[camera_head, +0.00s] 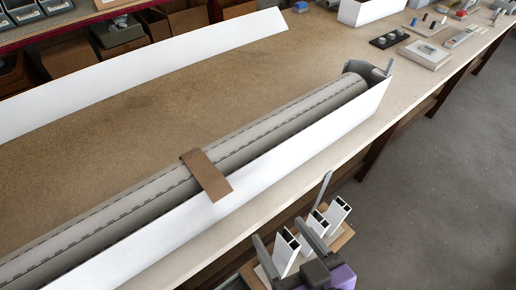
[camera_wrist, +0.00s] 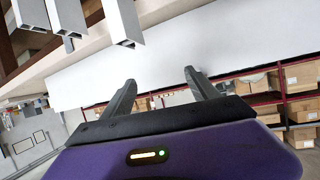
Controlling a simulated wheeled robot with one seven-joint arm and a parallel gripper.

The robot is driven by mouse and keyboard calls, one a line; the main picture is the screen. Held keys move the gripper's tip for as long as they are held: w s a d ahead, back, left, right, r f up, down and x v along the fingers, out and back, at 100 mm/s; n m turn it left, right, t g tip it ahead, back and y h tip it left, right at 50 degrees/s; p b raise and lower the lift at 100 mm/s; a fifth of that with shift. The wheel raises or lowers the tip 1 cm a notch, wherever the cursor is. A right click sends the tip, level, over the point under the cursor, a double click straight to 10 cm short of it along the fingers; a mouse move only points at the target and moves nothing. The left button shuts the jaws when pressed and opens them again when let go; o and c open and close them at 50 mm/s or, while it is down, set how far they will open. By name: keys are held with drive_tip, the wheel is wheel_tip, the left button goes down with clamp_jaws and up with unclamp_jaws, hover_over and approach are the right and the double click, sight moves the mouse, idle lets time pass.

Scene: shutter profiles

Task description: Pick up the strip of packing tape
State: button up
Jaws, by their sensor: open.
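The strip of packing tape (camera_head: 206,174) is a short brown band. It lies across a long grey rolled shutter (camera_head: 250,140) and laps over the near white wall of a long, narrow white box (camera_head: 300,165) on the bench. My gripper (camera_head: 277,228) is at the bottom of the head view, in front of the bench, well below and to the right of the strip. It is open and empty, with both fingers apart in the wrist view (camera_wrist: 160,76). The strip does not show in the wrist view.
Several pale square profiles (camera_head: 286,252) stand upright close by my gripper; their ends show in the wrist view (camera_wrist: 120,22). A white panel (camera_head: 150,75) lies behind the box. Small parts (camera_head: 425,55) sit at the bench's far right. The brown bench top (camera_head: 200,95) between panel and box is clear.

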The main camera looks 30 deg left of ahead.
sight(223, 197)
drive_tip(key=s+a+r+n+g+y, duration=0.2)
drive_tip(key=a+r+n+g, duration=0.1)
drive_tip(key=a+r, duration=0.25)
drive_tip(key=p+x, duration=0.1)
drive_tip(key=x, duration=0.3)
drive_tip(key=f+p+x, duration=0.1)
drive_tip(key=x, duration=0.3)
drive_tip(key=shift+d, duration=0.1)
drive_tip(key=c, duration=1.4)
